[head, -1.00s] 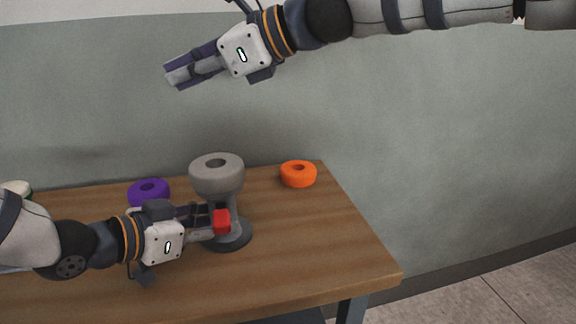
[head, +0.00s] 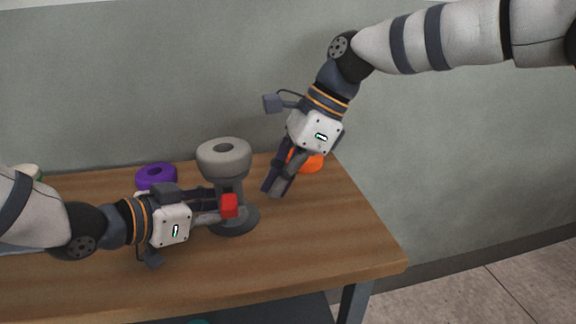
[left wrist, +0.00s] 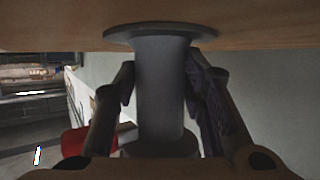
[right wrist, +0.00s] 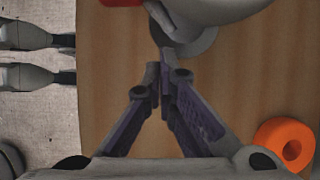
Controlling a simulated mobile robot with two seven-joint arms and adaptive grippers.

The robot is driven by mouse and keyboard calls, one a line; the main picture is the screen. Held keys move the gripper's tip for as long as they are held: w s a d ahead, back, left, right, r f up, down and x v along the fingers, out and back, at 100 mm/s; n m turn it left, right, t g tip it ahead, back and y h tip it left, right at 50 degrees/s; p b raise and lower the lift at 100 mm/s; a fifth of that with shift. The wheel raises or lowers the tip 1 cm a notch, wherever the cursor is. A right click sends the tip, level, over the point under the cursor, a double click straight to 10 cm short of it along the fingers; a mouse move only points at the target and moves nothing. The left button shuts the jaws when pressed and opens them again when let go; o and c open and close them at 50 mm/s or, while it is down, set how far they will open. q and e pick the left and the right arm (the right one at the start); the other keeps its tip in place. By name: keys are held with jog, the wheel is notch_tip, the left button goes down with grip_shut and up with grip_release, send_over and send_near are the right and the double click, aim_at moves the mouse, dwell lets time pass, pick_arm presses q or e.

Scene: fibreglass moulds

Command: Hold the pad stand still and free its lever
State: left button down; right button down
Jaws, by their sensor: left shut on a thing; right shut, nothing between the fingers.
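The grey pad stand (head: 240,222) stands upright on the table, with a round base, a narrow stem and a thick grey ring pad (head: 223,158) on top. A red block (head: 230,205), apparently the lever's end, shows in front of the stem. My left gripper (head: 215,204) is shut on the stem; in the left wrist view the stem (left wrist: 160,90) stands between the fingers, with red (left wrist: 73,142) at the left. My right gripper (head: 273,190) is shut and empty, pointing down just right of the stand. The right wrist view shows the stand's grey round parts (right wrist: 195,45) beyond its fingertips.
An orange ring (head: 308,162) lies behind my right gripper, partly hidden by it. A purple ring (head: 156,176) lies at the back left. The wooden table (head: 310,240) is clear at the front right. A wall rises behind it.

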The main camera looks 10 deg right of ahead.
jog(key=shift+a+f, duration=0.2)
jog(key=shift+f, duration=0.05)
jog(key=shift+w+a, duration=0.15)
jog(key=shift+w, duration=0.45)
jog(key=shift+w+a, duration=0.1)
jog(key=shift+w, duration=0.2)
jog(key=shift+w+a, duration=0.25)
jog(key=shift+w, duration=0.35)
jog(key=shift+w+a, duration=0.25)
jog(key=shift+w, duration=0.4)
jog(key=shift+w+a, duration=0.25)
jog(key=shift+w, duration=0.35)
jog(key=shift+w+a, duration=0.1)
jog(key=shift+w, duration=0.45)
jog(key=shift+w, duration=0.15)
jog(key=shift+w+a, duration=0.35)
jog(key=shift+w, duration=0.2)
jog(key=shift+s+d, duration=0.3)
jog(key=shift+d, duration=0.65)
jog(key=shift+s+d, duration=0.35)
jog(key=shift+d, duration=0.6)
jog(key=shift+s+d, duration=0.3)
jog(key=shift+d, duration=0.65)
